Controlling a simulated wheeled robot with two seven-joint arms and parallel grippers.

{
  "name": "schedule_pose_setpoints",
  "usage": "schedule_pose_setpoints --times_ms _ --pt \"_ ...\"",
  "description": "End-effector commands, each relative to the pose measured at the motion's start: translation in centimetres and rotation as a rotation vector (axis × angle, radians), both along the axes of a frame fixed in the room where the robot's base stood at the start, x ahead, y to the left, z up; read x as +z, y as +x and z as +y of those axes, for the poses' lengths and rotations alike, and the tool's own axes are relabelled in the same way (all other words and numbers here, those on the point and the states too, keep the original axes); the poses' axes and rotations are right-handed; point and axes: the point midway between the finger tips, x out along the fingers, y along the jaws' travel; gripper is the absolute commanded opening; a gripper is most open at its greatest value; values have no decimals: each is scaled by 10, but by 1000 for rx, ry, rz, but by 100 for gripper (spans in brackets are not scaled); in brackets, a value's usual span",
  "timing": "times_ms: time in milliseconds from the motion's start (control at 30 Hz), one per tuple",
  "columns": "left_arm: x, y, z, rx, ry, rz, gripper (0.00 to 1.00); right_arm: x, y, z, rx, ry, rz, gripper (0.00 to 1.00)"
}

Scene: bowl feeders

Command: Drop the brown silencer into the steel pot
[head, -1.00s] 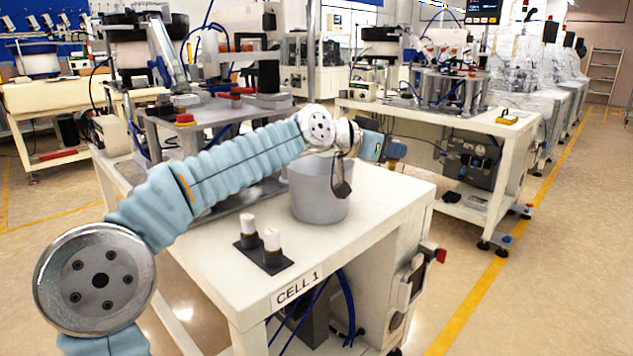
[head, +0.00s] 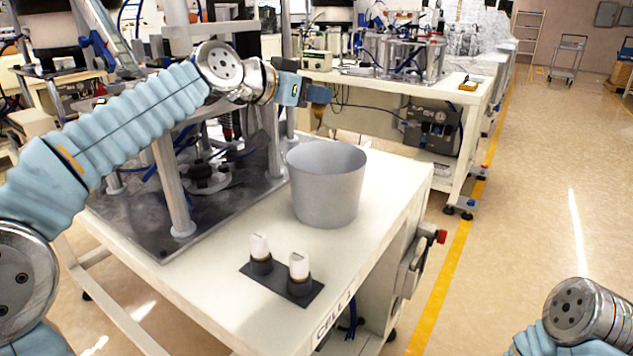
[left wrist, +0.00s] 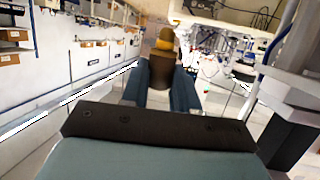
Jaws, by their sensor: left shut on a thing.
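The brown silencer (head: 319,94) is held up in the air, above and slightly left of the pot's rim in the head view. My left gripper (head: 303,92) is shut on it. In the left wrist view, the silencer (left wrist: 162,62) sits between the two blue fingers, with a brown body and an orange-yellow end. The steel pot (head: 327,190) is grey and stands upright on the cream table; its bottom inside is hidden. My right arm shows at the lower right of the head view, but its gripper is out of the picture.
Two white-topped silencers (head: 260,250) stand on a black plate (head: 318,292) in front of the pot. A metal machine frame with posts (head: 172,185) stands left of the pot. The table (head: 390,180) is clear right of the pot. Another workbench (head: 400,85) stands behind.

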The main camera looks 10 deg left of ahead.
Motion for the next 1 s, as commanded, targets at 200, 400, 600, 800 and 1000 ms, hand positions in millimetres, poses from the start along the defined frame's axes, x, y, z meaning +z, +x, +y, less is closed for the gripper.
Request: schedule_pose_setpoints --times_ms 200,400,600,800,1000 --pt "-27 0 1 2 0 2 0 -3 0 0 -1 -1 1 43" --pt "-51 0 1 3 -1 -1 0 -16 0 -1 -2 -1 0 43" --pt "-56 0 1 3 0 0 0 -20 0 -1 -4 -2 0 43" --pt "-56 0 1 2 0 0 0 -19 0 -1 -4 -2 0 43" --pt "-56 0 1 2 0 0 57 -19 0 -1 -4 -2 0 43"
